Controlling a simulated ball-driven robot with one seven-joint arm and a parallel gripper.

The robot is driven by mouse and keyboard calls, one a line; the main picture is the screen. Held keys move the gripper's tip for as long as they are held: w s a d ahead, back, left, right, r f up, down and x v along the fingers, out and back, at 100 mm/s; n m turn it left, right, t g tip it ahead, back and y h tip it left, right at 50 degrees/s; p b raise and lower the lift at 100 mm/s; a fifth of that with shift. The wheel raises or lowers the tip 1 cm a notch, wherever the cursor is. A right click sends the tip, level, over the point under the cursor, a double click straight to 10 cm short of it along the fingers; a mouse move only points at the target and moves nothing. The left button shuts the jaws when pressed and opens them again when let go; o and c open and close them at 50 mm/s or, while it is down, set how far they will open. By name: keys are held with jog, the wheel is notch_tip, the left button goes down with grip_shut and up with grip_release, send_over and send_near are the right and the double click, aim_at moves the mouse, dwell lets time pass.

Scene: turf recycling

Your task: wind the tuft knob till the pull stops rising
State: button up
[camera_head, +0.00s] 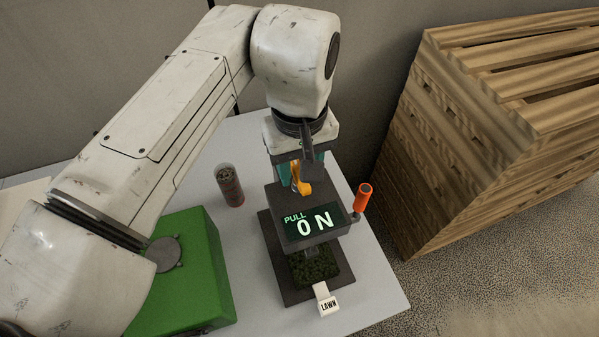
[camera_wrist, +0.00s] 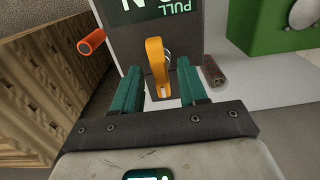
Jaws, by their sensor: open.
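The tuft tester (camera_head: 283,201) is a dark grey upright device with a screen (camera_head: 315,221) reading "PULL 0 N". An orange cylindrical knob (camera_head: 363,196) sits on a short crank at its right side; it also shows at the left in the wrist view (camera_wrist: 91,41). A yellow-orange curved lever (camera_wrist: 157,65) stands on the tester's rear side. A green turf piece (camera_head: 313,267) lies under the head. My gripper (camera_wrist: 158,80) is open, its teal fingers on either side of the lever with visible gaps. I cannot tell how deep the lever sits between them. The orange knob is apart from my gripper.
A white "LAWN" tag (camera_head: 326,301) lies in front of the tester. A dark-filled clear cylinder (camera_head: 230,185) stands left of it on the pale table (camera_head: 375,290). A green box (camera_head: 200,290) with a grey disc is further left. Stacked wooden pallets (camera_head: 470,130) stand to the right.

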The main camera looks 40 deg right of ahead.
jog(key=shift+f, duration=0.2)
jog(key=shift+c, duration=0.2)
grip_shut()
